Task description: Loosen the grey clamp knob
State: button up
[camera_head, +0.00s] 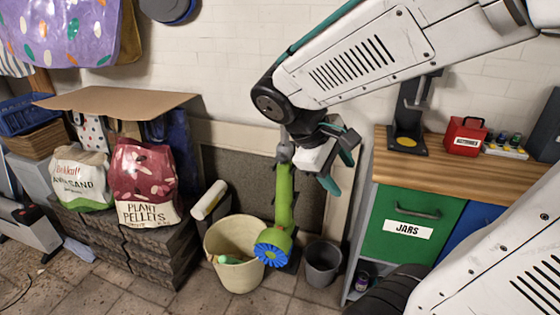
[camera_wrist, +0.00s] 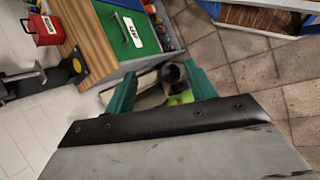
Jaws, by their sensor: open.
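My gripper (camera_head: 338,172) hangs in front of the wall, left of the bench. Its two teal fingers are apart and nothing is between them; they also show in the wrist view (camera_wrist: 160,72). A long green tool (camera_head: 284,195) with a blue toothed wheel at its lower end stands or hangs just left of my gripper. A small grey rounded part (camera_head: 284,152) is at its top, partly hidden by my wrist. A black stand (camera_head: 408,128) with an upright post and a yellow disc is on the bench. I cannot tell for sure which part is the grey clamp knob.
The wooden bench (camera_head: 460,172) has a green JARS drawer (camera_head: 410,243). A red box (camera_head: 465,136) and several small jars are on it. A cream bucket (camera_head: 226,236) and a grey bucket (camera_head: 322,263) stand below my gripper. Bags sit on stacked blocks (camera_head: 150,255) at left.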

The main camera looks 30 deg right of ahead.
jog(key=w+d+f+n+h, duration=0.2)
jog(key=w+d+n+h, duration=0.4)
jog(key=w, duration=0.4)
jog(key=n+t+h, duration=0.4)
jog(key=n+t, duration=0.4)
jog(key=n, duration=0.4)
send_near(279, 160)
jog(key=s+d+r, duration=0.6)
jog(key=s+r, duration=0.2)
jog(key=r, duration=0.1)
jog(key=w+a+f+n+t+y, duration=0.25)
jog(key=w+f+n+t, duration=0.3)
jog(key=f, duration=0.45)
jog(key=shift+n, duration=0.45)
jog(key=x, duration=0.7)
jog(key=shift+w+r, duration=0.15)
jog(key=shift+w, duration=0.4)
jog(key=c, duration=1)
